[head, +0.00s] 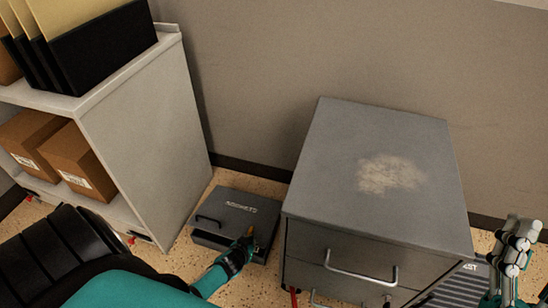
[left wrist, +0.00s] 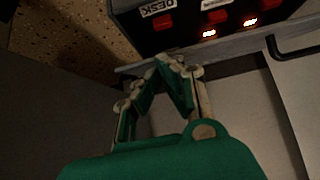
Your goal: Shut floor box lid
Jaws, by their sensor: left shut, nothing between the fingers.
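The grey floor box (head: 228,244) stands on the floor between the shelf unit and the drawer cabinet. Its lid (head: 238,207) carries a dark handle and a pale label, and lies roughly flat; I cannot tell if it is flush. My left gripper (head: 249,240) is at the box's front right, close to the lid edge; contact is unclear. In the left wrist view its green fingers (left wrist: 170,62) are shut and empty, near a grey edge. Beyond that edge is a dark unit (left wrist: 185,35) with red switches, lit lights and a DESK label. My right gripper (head: 514,245) is at the lower right, away from the box.
A grey drawer cabinet (head: 375,185) stands close on the box's right. A shelf unit (head: 150,130) with cardboard boxes (head: 78,160) and dark binders (head: 105,45) stands on the left. The wall is behind. A little speckled floor (head: 210,270) shows in front.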

